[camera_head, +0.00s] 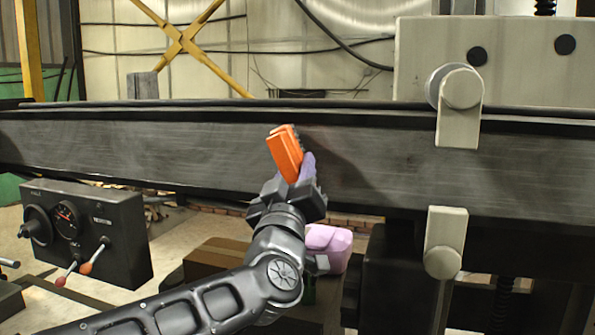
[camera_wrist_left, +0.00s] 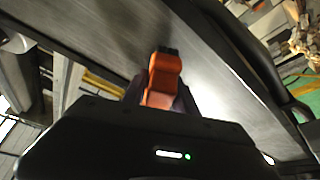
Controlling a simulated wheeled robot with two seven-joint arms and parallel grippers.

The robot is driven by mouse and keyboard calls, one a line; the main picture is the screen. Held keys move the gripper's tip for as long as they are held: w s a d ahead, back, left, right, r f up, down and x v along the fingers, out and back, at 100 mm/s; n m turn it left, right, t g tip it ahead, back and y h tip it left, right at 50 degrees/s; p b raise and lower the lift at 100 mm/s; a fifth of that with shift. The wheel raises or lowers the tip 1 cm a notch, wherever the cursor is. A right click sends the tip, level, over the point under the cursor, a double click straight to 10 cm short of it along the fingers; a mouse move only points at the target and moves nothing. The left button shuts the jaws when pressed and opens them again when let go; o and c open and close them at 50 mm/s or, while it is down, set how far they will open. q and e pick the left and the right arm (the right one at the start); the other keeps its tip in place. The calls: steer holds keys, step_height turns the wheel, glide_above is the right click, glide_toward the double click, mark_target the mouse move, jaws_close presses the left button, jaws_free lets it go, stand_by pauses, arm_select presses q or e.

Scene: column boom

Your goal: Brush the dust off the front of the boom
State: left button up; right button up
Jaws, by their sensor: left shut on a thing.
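The boom (camera_head: 150,148) is a long dark grey beam that runs across the whole head view, with scuffed, streaky marks on its front face. My left gripper (camera_head: 296,180) is shut on an orange brush (camera_head: 286,152) in front of the boom's middle. The brush is tilted, and its dark bristle side faces the boom. I cannot tell whether the bristles touch the face. In the left wrist view the brush (camera_wrist_left: 162,78) stands up from the gripper against the grey boom face (camera_wrist_left: 110,40). My right gripper does not show.
A pale clamp plate with rollers (camera_head: 455,90) sits over the boom at the right. A dark control box (camera_head: 85,230) with gauges and levers stands at the lower left. A cardboard box (camera_head: 215,258) and a pink container (camera_head: 328,245) are below the boom.

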mark_target(289, 174)
arm_select(q)
steer(key=s, duration=0.1)
steer(key=s+a, duration=0.1)
steer(key=s, duration=0.1)
steer(key=shift+a+b, duration=0.1)
steer(key=shift+b, duration=0.3)
steer(key=shift+s+a, duration=0.3)
steer(key=shift+s, duration=0.5)
steer(key=shift+s+a+r+b, duration=0.15)
steer(key=shift+s+a, duration=0.15)
steer(key=shift+s, duration=0.45)
steer(key=shift+s+a+f+b, duration=0.15)
steer(key=shift+s+a, duration=0.15)
steer(key=shift+s, duration=0.4)
